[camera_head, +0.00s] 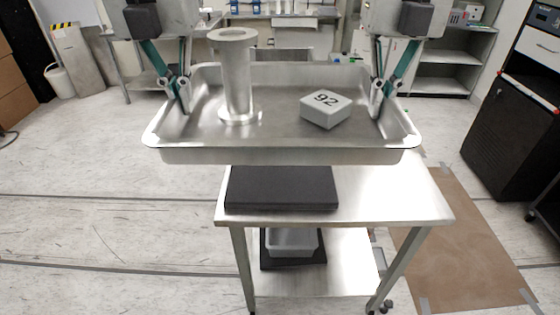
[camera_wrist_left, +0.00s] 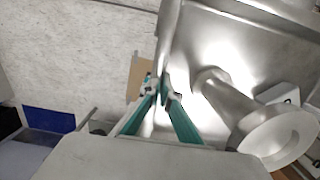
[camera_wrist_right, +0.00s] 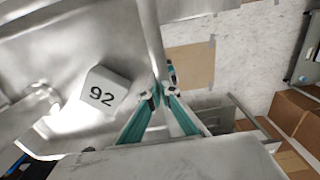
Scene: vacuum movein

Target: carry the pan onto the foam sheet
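The metal pan (camera_head: 290,156) is held level between my two grippers, apparently above the table. It carries a flanged metal pipe (camera_head: 238,80) standing upright and a grey block marked 92 (camera_head: 325,110). My left gripper (camera_head: 183,106) is shut on the pan's left wall; in the left wrist view its fingertips (camera_wrist_left: 163,94) straddle the rim. My right gripper (camera_head: 376,110) is shut on the right wall, as its fingertips (camera_wrist_right: 159,92) in the right wrist view show. The dark foam sheet (camera_head: 281,190) lies on the table below the pan; the pan hides its far part.
The steel table (camera_head: 390,200) has bare top right of the foam. Its lower shelf holds a grey bin (camera_head: 291,241) on a dark base. A black cabinet (camera_head: 510,125) stands at right, a brown floor mat (camera_head: 465,240) beside the table. Benches and shelves line the back.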

